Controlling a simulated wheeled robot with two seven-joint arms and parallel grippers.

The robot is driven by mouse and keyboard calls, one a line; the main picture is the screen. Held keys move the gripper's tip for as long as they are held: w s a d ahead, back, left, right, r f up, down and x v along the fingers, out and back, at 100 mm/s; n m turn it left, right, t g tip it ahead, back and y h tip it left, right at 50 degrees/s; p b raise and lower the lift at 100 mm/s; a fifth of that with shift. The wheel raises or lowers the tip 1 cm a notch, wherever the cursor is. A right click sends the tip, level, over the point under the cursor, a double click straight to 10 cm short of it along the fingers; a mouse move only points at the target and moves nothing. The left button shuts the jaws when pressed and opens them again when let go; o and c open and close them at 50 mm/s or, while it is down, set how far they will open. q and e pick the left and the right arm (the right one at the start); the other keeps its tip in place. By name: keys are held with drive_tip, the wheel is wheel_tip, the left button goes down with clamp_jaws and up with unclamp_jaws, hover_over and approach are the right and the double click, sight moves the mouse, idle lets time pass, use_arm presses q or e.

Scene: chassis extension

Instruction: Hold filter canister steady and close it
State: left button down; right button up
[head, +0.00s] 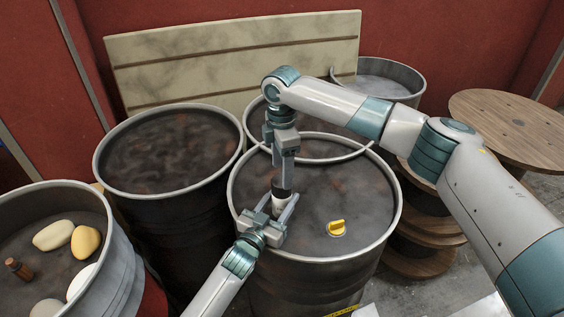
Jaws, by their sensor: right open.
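The filter canister (279,205) is a small white cylinder, upright on the dark top of the front middle barrel. A dark piece (282,192) sits at its top, under my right gripper. My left gripper (279,200) reaches in from below with one finger on each side of the canister; whether the fingers press on it I cannot tell. My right gripper (284,186) points down right above the canister and is open, its fingers seen nearly edge-on. Contact with the dark piece is unclear. A yellow knob-like cap (336,228) lies on the same barrel top, to the right.
The front middle barrel (384,240) has a raised metal rim. Another barrel (165,150) stands to its left. An open drum (120,262) at lower left holds several rounded stones and a small brown bottle. Wooden spools (515,125) stand right. A beige panel (225,60) leans behind.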

drive_tip(key=shift+f, duration=2.9)
drive_tip(key=c, duration=1.1)
drive_tip(key=m, duration=1.1)
drive_tip(key=o, duration=1.3)
drive_tip(key=shift+c, duration=0.2)
drive_tip(key=shift+r, duration=0.15)
